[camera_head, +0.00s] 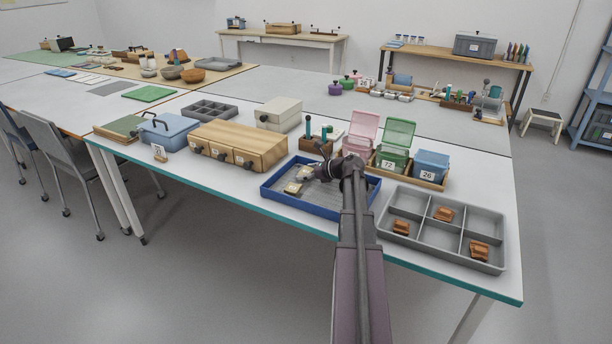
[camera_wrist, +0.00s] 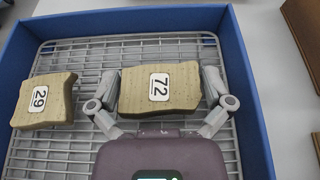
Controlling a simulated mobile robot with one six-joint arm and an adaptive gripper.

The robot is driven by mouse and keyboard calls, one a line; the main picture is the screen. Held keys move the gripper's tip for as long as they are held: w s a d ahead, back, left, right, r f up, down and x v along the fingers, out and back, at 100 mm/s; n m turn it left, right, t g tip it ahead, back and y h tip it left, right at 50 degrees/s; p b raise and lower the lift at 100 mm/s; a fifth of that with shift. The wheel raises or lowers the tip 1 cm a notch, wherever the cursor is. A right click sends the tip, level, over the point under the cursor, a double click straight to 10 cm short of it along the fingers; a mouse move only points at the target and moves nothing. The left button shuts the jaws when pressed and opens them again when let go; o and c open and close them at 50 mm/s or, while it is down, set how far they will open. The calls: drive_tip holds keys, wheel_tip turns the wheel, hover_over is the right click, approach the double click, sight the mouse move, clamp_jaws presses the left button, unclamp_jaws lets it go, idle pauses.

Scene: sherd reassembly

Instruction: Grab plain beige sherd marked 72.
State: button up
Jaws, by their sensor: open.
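The plain beige sherd marked 72 (camera_wrist: 178,90) lies on the wire rack in the blue tray (camera_wrist: 258,130). My gripper (camera_wrist: 158,88) is open, with one finger on each side of this sherd. The fingers look close to its left and right edges; I cannot tell whether they touch. A second beige sherd marked 29 (camera_wrist: 44,101) lies to the left on the same rack, apart from my gripper. In the head view, my gripper (camera_head: 318,175) is over the blue tray (camera_head: 335,212), and the arm hides part of the tray.
A grey compartment tray (camera_head: 440,258) with brown sherds stands to the right. Behind are a pink box (camera_head: 358,143), a green box marked 72 (camera_head: 397,132) and a blue box marked 26 (camera_head: 432,162). A wooden drawer unit (camera_head: 262,148) stands left of the blue tray.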

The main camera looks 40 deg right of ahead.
sight(305, 171)
drive_tip(key=shift+c, duration=0.2)
drive_tip(key=c, duration=0.8)
drive_tip(key=shift+o, duration=0.2)
drive_tip(key=shift+r, duration=0.2)
wheel_tip(305, 171, up, 2)
drive_tip(key=shift+r+p, duration=0.1)
drive_tip(key=shift+p, duration=1.15)
drive_tip(key=shift+r+p, duration=0.8)
drive_tip(key=shift+p, duration=0.05)
drive_tip(key=s, duration=1.6)
drive_tip(key=shift+a+r+p, duration=0.4)
